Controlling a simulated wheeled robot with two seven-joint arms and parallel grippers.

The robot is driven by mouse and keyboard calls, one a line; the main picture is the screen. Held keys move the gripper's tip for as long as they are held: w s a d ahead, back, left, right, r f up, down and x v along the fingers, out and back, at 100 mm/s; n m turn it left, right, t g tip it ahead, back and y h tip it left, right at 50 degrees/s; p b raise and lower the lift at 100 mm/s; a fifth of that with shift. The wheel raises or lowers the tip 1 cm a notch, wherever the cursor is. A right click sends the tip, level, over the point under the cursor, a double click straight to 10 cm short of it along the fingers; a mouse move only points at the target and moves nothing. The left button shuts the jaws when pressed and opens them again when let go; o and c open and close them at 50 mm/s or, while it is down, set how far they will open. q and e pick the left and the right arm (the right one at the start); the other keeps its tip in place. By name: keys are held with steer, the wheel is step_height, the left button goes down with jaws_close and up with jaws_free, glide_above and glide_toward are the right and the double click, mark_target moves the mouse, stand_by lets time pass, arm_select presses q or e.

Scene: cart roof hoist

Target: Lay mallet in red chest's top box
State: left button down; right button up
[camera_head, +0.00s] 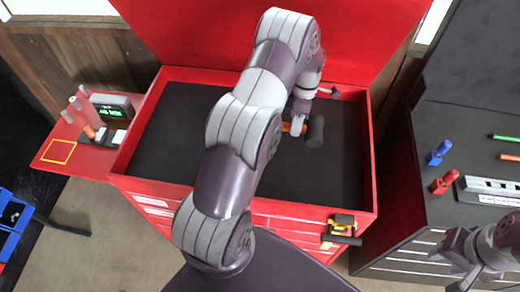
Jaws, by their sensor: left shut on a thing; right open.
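The red chest's open top box (345,211) has a dark lined floor and red walls, with the raised red lid behind it. My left arm crosses over the box and hides part of its middle. My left gripper (298,124) is over the right part of the box, shut on the mallet. The mallet has a dark cylindrical head (315,131) and an orange handle, mostly hidden by the fingers. I cannot tell whether the mallet touches the floor of the box. My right gripper (462,270) is open and empty at the lower right, in front of the dark cabinet.
A small red-and-white thing (328,92) shows near the box's back right corner. A red side shelf (60,149) with bottles and a display is at the left. A dark cabinet (440,195) with several tools stands at the right. A yellow-and-black thing (343,226) is on the chest's front.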

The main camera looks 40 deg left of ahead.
arm_select(q)
steer(key=s+a+f+b, duration=0.1)
steer(key=s+f, duration=0.1)
steer(key=s, duration=0.1)
steer(key=s+a+f+b, duration=0.1)
steer(key=s+a+f, duration=0.1)
steer(key=s+a+f+b, duration=0.1)
steer(key=s+f, duration=0.1)
steer(key=s, duration=0.1)
steer(key=shift+s+a, duration=0.3)
steer(key=f, duration=0.2)
steer(key=f+p, duration=0.1)
steer(key=f, duration=0.1)
steer(key=shift+a, duration=0.25)
steer(key=shift+w+f, duration=0.1)
steer(key=shift+f, duration=0.1)
steer(key=shift+d, duration=0.1)
arm_select(e)
steer(key=f, duration=0.5)
steer(key=shift+w+a, duration=0.1)
steer(key=shift+a, duration=0.25)
arm_select(q)
steer(key=c, duration=0.9)
jaws_free()
steer(key=shift+f, duration=0.1)
steer(key=shift+o, duration=0.2)
arm_select(e)
steer(key=shift+f, duration=0.1)
